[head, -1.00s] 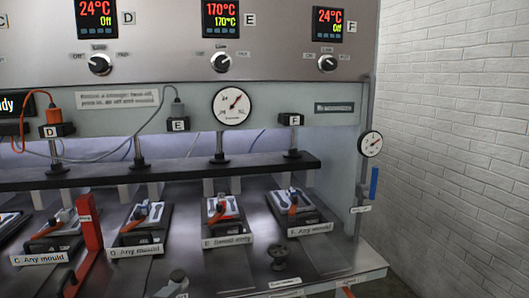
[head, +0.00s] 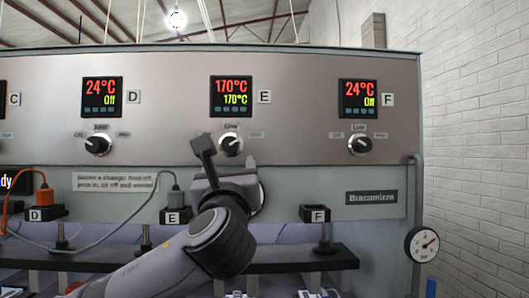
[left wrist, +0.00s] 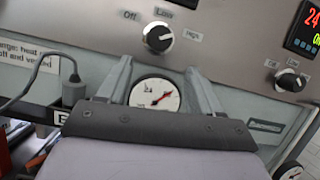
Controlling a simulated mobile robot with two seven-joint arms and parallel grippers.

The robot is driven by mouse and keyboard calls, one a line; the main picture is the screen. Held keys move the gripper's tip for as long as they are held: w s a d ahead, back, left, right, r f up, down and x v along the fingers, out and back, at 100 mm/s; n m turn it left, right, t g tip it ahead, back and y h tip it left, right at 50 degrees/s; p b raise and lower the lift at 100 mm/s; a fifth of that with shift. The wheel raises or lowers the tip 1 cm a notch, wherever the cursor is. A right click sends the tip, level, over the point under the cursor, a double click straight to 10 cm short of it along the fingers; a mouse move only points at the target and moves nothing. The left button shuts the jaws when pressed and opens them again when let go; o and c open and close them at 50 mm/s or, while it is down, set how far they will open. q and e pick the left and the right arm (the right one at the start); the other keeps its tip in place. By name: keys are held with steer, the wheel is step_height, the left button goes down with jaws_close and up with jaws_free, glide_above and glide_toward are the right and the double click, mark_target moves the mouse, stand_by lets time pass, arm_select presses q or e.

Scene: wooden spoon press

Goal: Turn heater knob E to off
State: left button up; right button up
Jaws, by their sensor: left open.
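Heater knob E (head: 230,145) is a round black knob on the grey panel, below the E display (head: 231,97), which reads 170°C in red and in green. It also shows in the left wrist view (left wrist: 157,38), with Off, Low and High labels around it; its exact setting is hard to read. My left gripper (head: 204,146) is raised in front of the panel, just left of knob E in the head view. In the left wrist view its two fingers (left wrist: 160,70) are apart and empty, with the knob beyond their tips. My right gripper is out of view.
Knob D (head: 98,144) and knob F (head: 360,144) sit to either side, their displays reading 24°C and Off. A pressure gauge (left wrist: 155,95) shows between my fingers. A plug with a grey cable (head: 172,199) is below left. The panel around the knobs is flat.

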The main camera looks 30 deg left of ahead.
mark_target(230, 146)
arm_select(q)
steer(key=shift+y, duration=0.4)
steer(key=x, duration=0.2)
steer(key=r+p+x, duration=0.1)
steer(key=x, duration=0.1)
steer(key=p+x, duration=0.1)
steer(key=x, duration=0.1)
steer(key=shift+s+a+r, duration=0.1)
steer(key=shift+s+r, duration=0.1)
steer(key=shift+r, duration=0.05)
steer(key=shift+w+a+r, duration=0.1)
steer(key=shift+w+a, duration=0.15)
steer(key=shift+w, duration=0.2)
steer(key=c, duration=1.1)
steer(key=shift+o, duration=0.2)
